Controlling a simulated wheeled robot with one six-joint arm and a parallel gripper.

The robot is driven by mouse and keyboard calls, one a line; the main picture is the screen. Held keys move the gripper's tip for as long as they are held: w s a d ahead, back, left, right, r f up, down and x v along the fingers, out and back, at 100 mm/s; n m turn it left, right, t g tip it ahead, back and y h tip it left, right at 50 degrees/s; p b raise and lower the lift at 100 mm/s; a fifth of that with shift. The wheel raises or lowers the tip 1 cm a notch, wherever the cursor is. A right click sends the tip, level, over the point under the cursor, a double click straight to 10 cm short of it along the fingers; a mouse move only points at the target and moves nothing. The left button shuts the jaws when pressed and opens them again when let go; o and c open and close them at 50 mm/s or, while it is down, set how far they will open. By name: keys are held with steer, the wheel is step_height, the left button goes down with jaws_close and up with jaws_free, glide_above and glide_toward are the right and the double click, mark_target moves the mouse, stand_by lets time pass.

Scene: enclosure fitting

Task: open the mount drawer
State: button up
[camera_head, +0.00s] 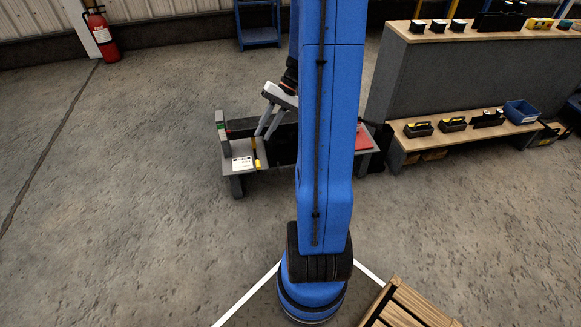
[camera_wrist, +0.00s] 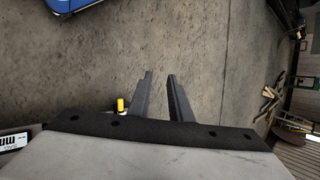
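A low grey bench (camera_head: 238,183) with a dark recessed middle stands behind my arm in the head view. I cannot clearly make out the mount drawer or its handle on it. A white label (camera_head: 242,162) and an upright yellow-and-black piece (camera_head: 256,153) are at its left end. My gripper (camera_head: 263,136) is over the left part of the bench, fingers pointing down. In the wrist view my gripper (camera_wrist: 160,75) has its two fingers apart with only floor between them. A yellow cylinder (camera_wrist: 121,104) shows just left of the fingers. My blue arm hides the middle of the bench.
A red block (camera_head: 363,138) sits at the bench's right end. A grey shelf unit (camera_head: 430,85) with a wooden ledge, black boxes and a blue bin (camera_head: 521,111) stands to the right. A wooden pallet (camera_head: 408,305) is at front right.

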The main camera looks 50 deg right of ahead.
steer(key=s+d+f+m+t+y, duration=0.1)
steer(key=d+f+m+t+y, duration=0.25)
steer(key=d+f, duration=1.1)
steer(key=m+t+h, duration=0.2)
steer(key=m+t, duration=0.4)
steer(key=t, duration=0.2)
glide_toward(290, 166)
steer(key=shift+g, duration=0.25)
steer(key=x, duration=1)
steer(key=shift+w+d+f, duration=0.15)
steer(key=shift+w+d, duration=0.05)
steer(key=shift+d, duration=0.15)
jaws_close()
